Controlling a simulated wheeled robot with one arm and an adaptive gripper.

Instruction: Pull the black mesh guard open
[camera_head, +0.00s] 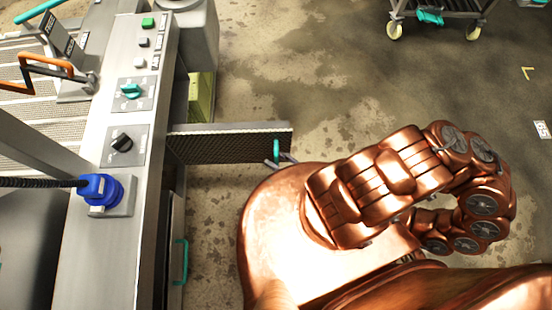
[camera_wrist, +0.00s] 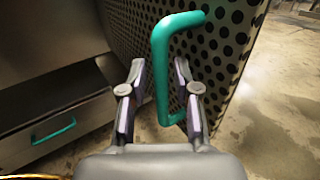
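The black mesh guard (camera_head: 225,146) is a perforated panel in a metal frame. In the head view it stands out to the right from the side of the machine. Its teal handle (camera_head: 276,151) is near the free end. In the wrist view the mesh guard (camera_wrist: 228,50) fills the upper right, and the teal handle (camera_wrist: 161,85) runs upright between the fingers. My gripper (camera_wrist: 160,64) is open around the handle, with a visible gap on each side. In the head view my arm hides most of the gripper.
The machine's control panel (camera_head: 124,120) with knobs and a blue connector (camera_head: 100,190) stands at left. Beside the guard in the wrist view are a dark recess and a lower front with another teal handle (camera_wrist: 54,131). Open concrete floor lies right; a wheeled cart (camera_head: 440,12) stands far back.

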